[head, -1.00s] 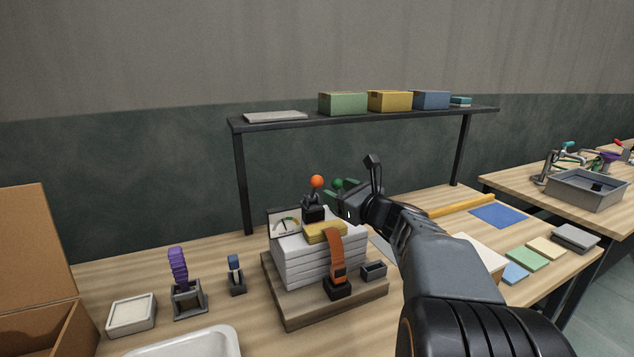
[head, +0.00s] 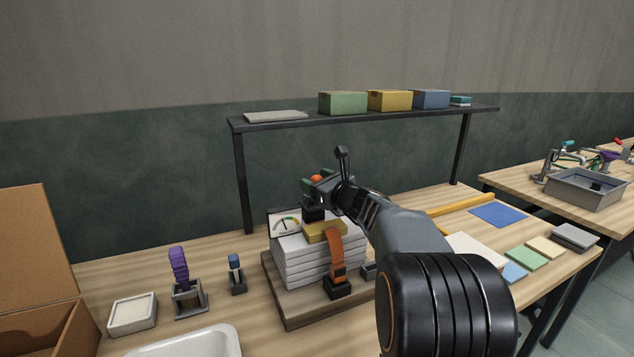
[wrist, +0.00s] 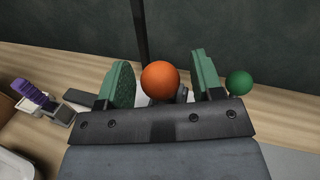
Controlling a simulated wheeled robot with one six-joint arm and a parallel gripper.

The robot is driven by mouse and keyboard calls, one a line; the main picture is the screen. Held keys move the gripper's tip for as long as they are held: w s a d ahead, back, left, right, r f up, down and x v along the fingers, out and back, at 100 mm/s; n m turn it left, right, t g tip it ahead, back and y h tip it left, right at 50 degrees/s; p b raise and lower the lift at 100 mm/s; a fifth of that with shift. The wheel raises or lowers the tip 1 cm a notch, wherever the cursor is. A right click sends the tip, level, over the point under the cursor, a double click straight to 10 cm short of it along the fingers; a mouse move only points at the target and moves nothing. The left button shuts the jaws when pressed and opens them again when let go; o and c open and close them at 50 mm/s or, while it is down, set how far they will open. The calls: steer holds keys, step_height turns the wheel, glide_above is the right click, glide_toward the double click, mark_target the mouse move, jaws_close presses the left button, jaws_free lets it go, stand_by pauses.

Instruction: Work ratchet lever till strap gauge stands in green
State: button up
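The ratchet lever's orange ball knob (head: 317,178) stands above the stack of white slabs (head: 318,262). In the wrist view the orange knob (wrist: 160,79) sits between the two green fingers of my gripper (wrist: 163,82), with gaps on both sides, so the gripper is open around it. In the head view my gripper (head: 318,184) partly hides the knob. A green ball (wrist: 239,82) is just outside the right finger. The strap gauge (head: 285,223) has a pale dial with coloured bands; its needle is too small to read surely. An orange strap (head: 336,258) runs down the stack's front.
The stack stands on a wooden board (head: 300,313). Left of it are a purple-handled tool (head: 178,265) in a holder and a blue-topped tool (head: 235,268). A black shelf (head: 370,118) with boxes spans behind. The wall is close behind the bench.

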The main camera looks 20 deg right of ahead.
jaws_close()
stand_by(0.3)
